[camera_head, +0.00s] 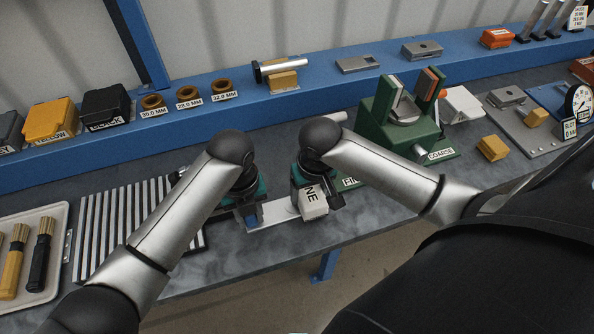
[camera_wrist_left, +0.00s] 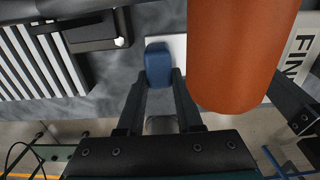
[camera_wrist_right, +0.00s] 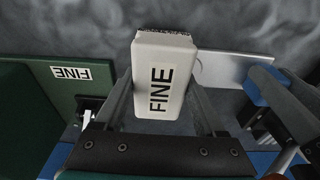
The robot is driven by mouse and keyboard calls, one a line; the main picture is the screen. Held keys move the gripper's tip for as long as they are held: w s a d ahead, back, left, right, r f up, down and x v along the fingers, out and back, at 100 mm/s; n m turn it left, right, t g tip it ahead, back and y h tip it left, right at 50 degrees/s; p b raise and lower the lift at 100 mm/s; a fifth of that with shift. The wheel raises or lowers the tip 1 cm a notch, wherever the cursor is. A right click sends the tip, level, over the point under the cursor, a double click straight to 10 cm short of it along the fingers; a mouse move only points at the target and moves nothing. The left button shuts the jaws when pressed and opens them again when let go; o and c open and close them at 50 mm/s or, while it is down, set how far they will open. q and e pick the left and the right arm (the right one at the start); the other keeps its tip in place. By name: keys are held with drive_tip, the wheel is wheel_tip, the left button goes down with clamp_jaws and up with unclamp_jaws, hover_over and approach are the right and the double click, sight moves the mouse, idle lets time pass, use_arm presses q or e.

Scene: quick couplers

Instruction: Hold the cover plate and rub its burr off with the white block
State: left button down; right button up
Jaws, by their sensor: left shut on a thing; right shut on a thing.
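The cover plate (camera_head: 279,212) is a flat silver strip low over the bench's front. My left gripper (camera_head: 248,217) is shut on its left end, where a blue piece (camera_wrist_left: 158,65) sits between the fingers in the left wrist view. The white block (camera_head: 313,203), marked FINE, is in my right gripper (camera_head: 314,196), which is shut on it. In the right wrist view the block (camera_wrist_right: 163,75) has a dark rough face at its far edge and overlaps the plate's (camera_wrist_right: 233,68) end; I cannot tell whether they touch. The burr is not distinguishable.
A green stand (camera_head: 393,125) with FINE and COARSE labels stands right of my right gripper. A ribbed mat (camera_head: 108,225) and a tool tray (camera_head: 32,250) lie to the left.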

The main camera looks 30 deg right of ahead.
sight(285, 206)
drive_tip(key=shift+f, duration=0.1)
drive_tip(key=shift+d+r, duration=0.25)
drive_tip(key=shift+f, duration=0.25)
idle(0.3)
drive_tip(key=shift+w+a+r, duration=0.15)
drive_tip(key=shift+w+a, duration=0.05)
drive_tip(key=shift+a, duration=0.65)
drive_tip(key=shift+w+a+r, duration=0.1)
drive_tip(key=shift+w+a, duration=0.1)
drive_tip(key=shift+a, duration=0.6)
drive_tip(key=shift+w+a+f, duration=0.1)
drive_tip(key=shift+w+a, duration=0.05)
drive_tip(key=shift+a, duration=0.5)
drive_tip(key=shift+w+a+f, duration=0.1)
drive_tip(key=shift+a, duration=0.5)
drive_tip(key=shift+s+d+r, duration=0.1)
drive_tip(key=shift+s+d, duration=0.1)
drive_tip(key=shift+d, duration=0.55)
drive_tip(key=shift+s+d, duration=0.15)
drive_tip(key=shift+d, duration=0.6)
